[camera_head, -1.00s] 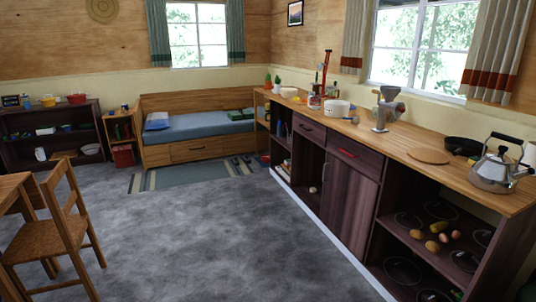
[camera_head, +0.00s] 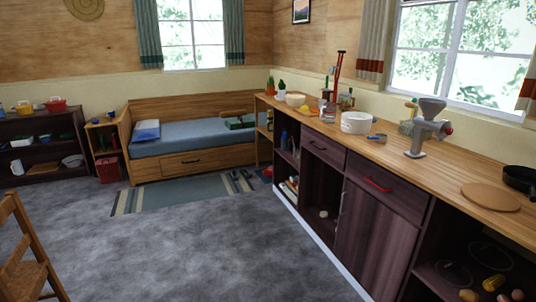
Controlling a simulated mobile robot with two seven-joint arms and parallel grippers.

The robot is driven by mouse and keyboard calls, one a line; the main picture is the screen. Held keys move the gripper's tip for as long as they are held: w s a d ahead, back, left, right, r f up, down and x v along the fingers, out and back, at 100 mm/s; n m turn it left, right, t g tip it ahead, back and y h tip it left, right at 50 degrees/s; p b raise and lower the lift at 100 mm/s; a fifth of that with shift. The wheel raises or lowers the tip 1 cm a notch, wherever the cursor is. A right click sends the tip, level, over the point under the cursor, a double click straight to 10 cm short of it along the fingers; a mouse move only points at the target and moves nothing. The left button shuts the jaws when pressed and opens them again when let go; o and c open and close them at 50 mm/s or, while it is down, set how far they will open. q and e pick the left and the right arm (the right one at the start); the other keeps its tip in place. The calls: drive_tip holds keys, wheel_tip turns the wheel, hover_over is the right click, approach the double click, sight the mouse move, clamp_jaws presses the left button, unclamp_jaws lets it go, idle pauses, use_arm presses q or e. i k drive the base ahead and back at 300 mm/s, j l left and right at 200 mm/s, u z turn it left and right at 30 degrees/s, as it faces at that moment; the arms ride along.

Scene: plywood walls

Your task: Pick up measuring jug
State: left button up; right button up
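A small clear vessel (camera_head: 328,114) with some red on it stands on the wooden counter (camera_head: 440,165), left of a white pot (camera_head: 356,123). It may be the measuring jug, but it is too small to be sure. A blue-handled item (camera_head: 377,138) lies in front of the pot. Neither of my grippers is in view.
A metal grinder (camera_head: 428,128), a round board (camera_head: 490,196) and a dark pan (camera_head: 522,179) are on the counter. Dark cabinets (camera_head: 370,235) run below it. A wooden chair (camera_head: 25,260) is at left. The grey floor (camera_head: 200,245) between is clear.

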sight(330, 108)
drive_tip(key=i, duration=1.3)
drive_tip(key=i+j+z, duration=0.1)
drive_tip(key=i+z, duration=0.25)
drive_tip(key=i, duration=0.15)
drive_tip(key=i+j+z, duration=0.35)
drive_tip(key=i, duration=0.2)
drive_tip(key=i+j+z, duration=0.15)
drive_tip(key=i+z, duration=0.15)
drive_tip(key=z, duration=0.15)
drive_tip(key=i+j+z, duration=0.4)
drive_tip(key=k+l, duration=0.1)
